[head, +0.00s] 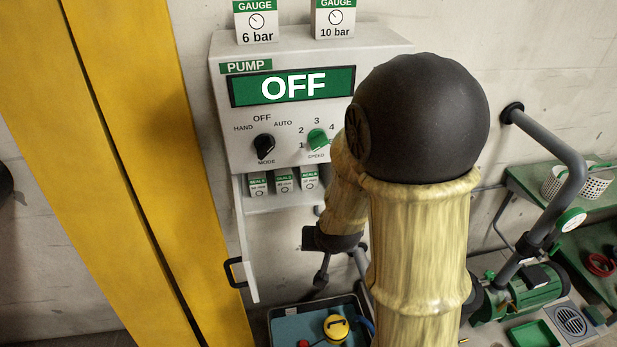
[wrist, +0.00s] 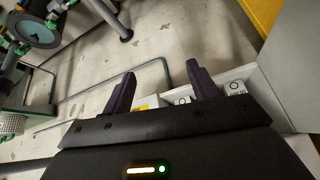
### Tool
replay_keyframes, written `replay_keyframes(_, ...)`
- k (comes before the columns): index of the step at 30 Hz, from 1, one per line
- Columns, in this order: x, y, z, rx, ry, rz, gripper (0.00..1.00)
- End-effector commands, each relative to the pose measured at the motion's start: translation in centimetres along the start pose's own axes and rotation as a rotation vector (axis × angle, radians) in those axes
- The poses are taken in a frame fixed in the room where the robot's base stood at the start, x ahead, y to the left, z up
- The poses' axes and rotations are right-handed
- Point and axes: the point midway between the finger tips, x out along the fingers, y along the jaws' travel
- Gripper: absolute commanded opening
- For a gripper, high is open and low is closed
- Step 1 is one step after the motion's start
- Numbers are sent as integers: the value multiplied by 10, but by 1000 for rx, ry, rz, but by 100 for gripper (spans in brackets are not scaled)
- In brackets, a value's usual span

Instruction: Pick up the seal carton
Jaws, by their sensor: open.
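Three small white seal cartons with green bands stand in a row on the shelf under the pump box in the head view: left (head: 256,184), middle (head: 283,180) and right (head: 308,179). Their small size print is too blurred to read surely. In the wrist view my gripper (wrist: 162,72) is open, with two dark fingers apart and nothing held between them. In the head view my arm hides much of the gripper.
The pump box (head: 225,100) reads OFF, with two gauge cartons on top. An open panel with a black handle (head: 235,272) hangs at the shelf's left. A yellow column (head: 150,150) stands further left. A blue-lined tray (head: 290,330) lies below; a grey pipe (head: 550,140) runs at the right.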

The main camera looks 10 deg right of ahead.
Motion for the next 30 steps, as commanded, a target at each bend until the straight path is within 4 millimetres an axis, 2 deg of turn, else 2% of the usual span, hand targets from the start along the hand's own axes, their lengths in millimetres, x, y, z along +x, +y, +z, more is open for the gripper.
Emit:
replay_keyframes(1, 13, -3, -4, 20, 41, 10, 59)
replay_keyframes(6, 42, -5, -25, 85, 234, 48, 59)
replay_keyframes(12, 60, -7, -48, 100, 493, 90, 59)
replay_keyframes(17, 58, -14, -64, 56, 722, 99, 59)
replay_keyframes(22, 44, -28, -74, -24, 944, 73, 59)
replay_keyframes(25, 36, -36, -76, -59, 1022, 54, 59)
replay_keyframes(30, 32, -37, -79, -71, 1059, 48, 59)
